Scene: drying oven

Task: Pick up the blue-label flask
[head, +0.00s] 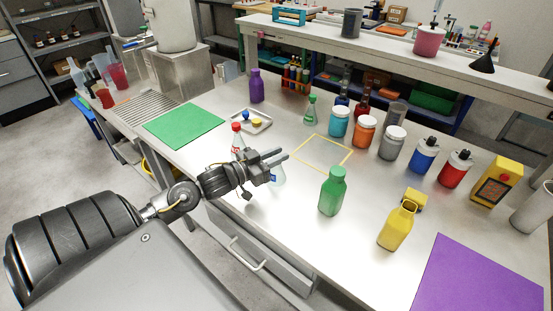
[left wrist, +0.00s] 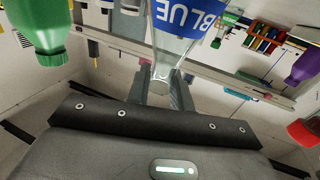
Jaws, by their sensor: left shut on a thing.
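The blue-label flask (head: 279,174) is clear glass and sits in my left gripper (head: 274,161) near the front edge of the bench. In the left wrist view its blue label (left wrist: 197,18) reads "BLUE", and its narrow neck (left wrist: 166,65) lies between the fingers. My left gripper (left wrist: 161,90) is shut on the neck. The gripper hides part of the flask in the head view. I cannot tell whether its base touches the bench. My right gripper is not in view.
A red-capped flask (head: 237,141) stands just behind my left gripper. A green bottle (head: 332,192) and a yellow bottle (head: 397,226) stand to the right. A yellow-outlined square (head: 323,170) on the bench is empty. A green mat (head: 183,125) lies left, a purple mat (head: 480,280) right.

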